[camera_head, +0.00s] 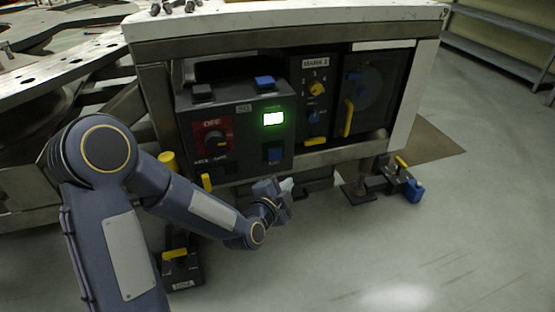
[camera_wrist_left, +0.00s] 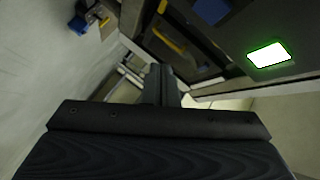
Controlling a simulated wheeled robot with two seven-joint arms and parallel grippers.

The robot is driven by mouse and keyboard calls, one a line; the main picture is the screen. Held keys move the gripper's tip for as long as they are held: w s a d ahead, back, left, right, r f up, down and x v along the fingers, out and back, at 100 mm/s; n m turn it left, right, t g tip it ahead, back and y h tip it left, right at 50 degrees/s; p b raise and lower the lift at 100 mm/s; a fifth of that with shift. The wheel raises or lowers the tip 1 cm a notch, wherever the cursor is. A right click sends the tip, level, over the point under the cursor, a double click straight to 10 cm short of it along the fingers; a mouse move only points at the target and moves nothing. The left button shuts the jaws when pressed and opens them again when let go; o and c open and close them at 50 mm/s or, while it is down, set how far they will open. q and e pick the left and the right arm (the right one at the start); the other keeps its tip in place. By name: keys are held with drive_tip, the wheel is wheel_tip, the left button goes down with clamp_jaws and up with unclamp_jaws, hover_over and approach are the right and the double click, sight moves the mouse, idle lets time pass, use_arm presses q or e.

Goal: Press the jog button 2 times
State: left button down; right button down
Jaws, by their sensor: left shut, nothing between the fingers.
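A dark grey control box (camera_head: 245,105) hangs on the front of the workbench. A blue square button (camera_head: 275,154) sits low on its front face, below a lit green-rimmed display (camera_head: 273,119); its label is too small to read, so I cannot confirm it is the jog button. My left gripper (camera_head: 287,184) is shut and empty, just below and in front of that button, apart from it as far as I can tell. In the left wrist view the shut fingers (camera_wrist_left: 165,85) point away; the lit display (camera_wrist_left: 269,55) and a blue patch (camera_wrist_left: 210,10) lie to their right.
The box also carries a red-plated OFF knob (camera_head: 214,139), a black top button (camera_head: 202,92) and a blue top button (camera_head: 264,82). A panel with a yellow knob (camera_head: 317,89) and a yellow handle (camera_head: 348,118) is to the right. Open floor (camera_head: 370,260) lies in front.

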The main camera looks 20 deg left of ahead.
sight(275, 155)
use_arm(q)
drive_tip(key=w+a, duration=0.5)
drive_tip(key=w, duration=0.2)
drive_tip(key=shift+w+p, duration=0.15)
drive_tip(key=shift+p, duration=0.2)
drive_tip(key=shift+w, duration=0.1)
idle(1.9)
drive_tip(key=shift+w+a+b, duration=0.2)
drive_tip(key=shift+w+b, duration=0.05)
drive_tip(key=shift+b, duration=0.05)
